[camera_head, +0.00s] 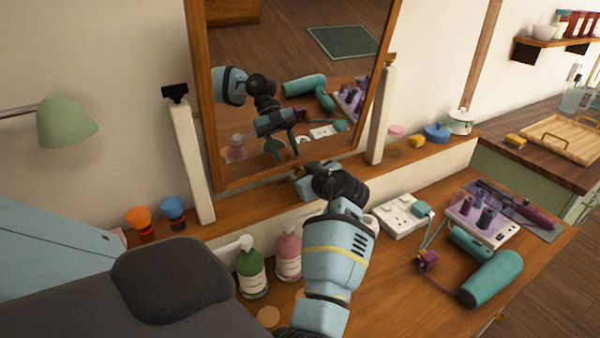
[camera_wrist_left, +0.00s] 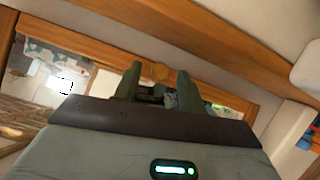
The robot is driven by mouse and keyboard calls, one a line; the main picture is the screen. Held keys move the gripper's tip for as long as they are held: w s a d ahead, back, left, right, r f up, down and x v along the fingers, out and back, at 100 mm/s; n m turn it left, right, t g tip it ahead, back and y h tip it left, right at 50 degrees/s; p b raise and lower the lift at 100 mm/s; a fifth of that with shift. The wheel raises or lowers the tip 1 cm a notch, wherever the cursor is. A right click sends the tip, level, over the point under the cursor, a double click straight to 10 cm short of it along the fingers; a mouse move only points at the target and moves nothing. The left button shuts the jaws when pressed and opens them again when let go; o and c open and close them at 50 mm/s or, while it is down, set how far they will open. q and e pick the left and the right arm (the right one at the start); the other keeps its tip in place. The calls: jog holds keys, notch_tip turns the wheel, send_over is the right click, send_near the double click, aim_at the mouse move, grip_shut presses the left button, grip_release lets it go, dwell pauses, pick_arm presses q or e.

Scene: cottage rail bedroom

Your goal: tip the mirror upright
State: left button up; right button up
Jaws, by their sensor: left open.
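The mirror, with a wooden frame (camera_head: 204,100) and glass (camera_head: 290,60), hangs between two pale posts (camera_head: 192,160) at the back of the dresser. Its top is cut off, and I cannot tell its exact tilt. My left gripper (camera_head: 300,180) is at the mirror's lower edge, right of its middle. In the left wrist view the two green fingers of the gripper (camera_wrist_left: 158,88) are apart, in front of the wooden lower rail (camera_wrist_left: 222,97). My right gripper is not in view.
A green bottle (camera_head: 251,275) and a pink bottle (camera_head: 288,255) stand left of my forearm. Orange (camera_head: 139,218) and blue (camera_head: 172,208) jars sit by the left post. A white socket box (camera_head: 398,220) and a teal hairdryer (camera_head: 490,278) lie to the right.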

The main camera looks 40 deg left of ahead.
pick_arm(q)
grip_shut()
dwell(0.3)
